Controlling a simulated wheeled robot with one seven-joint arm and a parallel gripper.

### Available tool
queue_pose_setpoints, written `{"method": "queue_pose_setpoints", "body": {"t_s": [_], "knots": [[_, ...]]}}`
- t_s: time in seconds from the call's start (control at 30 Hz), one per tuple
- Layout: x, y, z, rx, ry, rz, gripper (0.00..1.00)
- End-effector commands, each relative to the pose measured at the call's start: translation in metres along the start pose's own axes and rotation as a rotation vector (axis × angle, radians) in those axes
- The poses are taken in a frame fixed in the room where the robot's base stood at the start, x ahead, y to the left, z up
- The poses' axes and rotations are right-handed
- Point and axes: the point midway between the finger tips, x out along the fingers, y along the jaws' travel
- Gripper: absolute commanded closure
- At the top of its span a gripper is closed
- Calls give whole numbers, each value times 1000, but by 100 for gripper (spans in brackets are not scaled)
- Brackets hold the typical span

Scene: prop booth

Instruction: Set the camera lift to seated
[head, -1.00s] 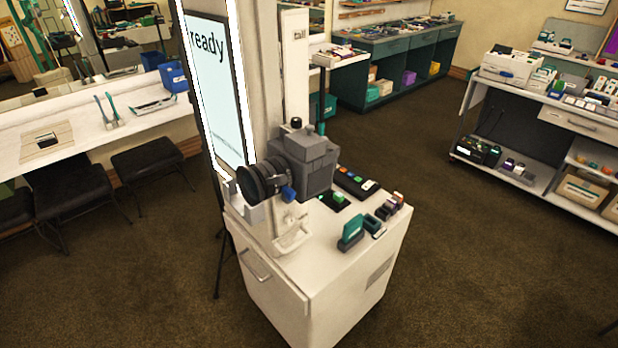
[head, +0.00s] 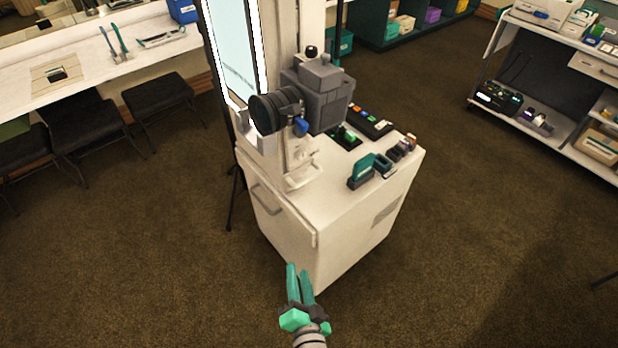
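The grey box camera (head: 322,98) with a black round lens (head: 266,112) is mounted on a pale upright lift post (head: 281,155) on a white cabinet (head: 335,215). A blue knob (head: 300,127) sits below the camera, beside the lens. A small white bracket or tray (head: 301,178) is low on the post. I cannot read any height marks or lift setting. My gripper (head: 299,268) is at the bottom, in front of and below the cabinet top. Its teal fingers stand slightly apart with nothing between them. It appears clear of the lift.
On the cabinet top are a black button panel (head: 369,121), a teal stamp-like block (head: 361,171) and small items. A lit screen (head: 230,50) stands behind left. Black stools (head: 159,98) line the left counter; a stocked cart (head: 545,75) is right. Open carpet surrounds the cabinet.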

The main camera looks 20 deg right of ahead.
Motion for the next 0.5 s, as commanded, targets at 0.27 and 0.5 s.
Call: {"method": "queue_pose_setpoints", "body": {"t_s": [0.27, 0.5], "knots": [[76, -21, -67, 306, -9, -46, 68], [115, -40, -130, 500, -40, -90, 68]]}}
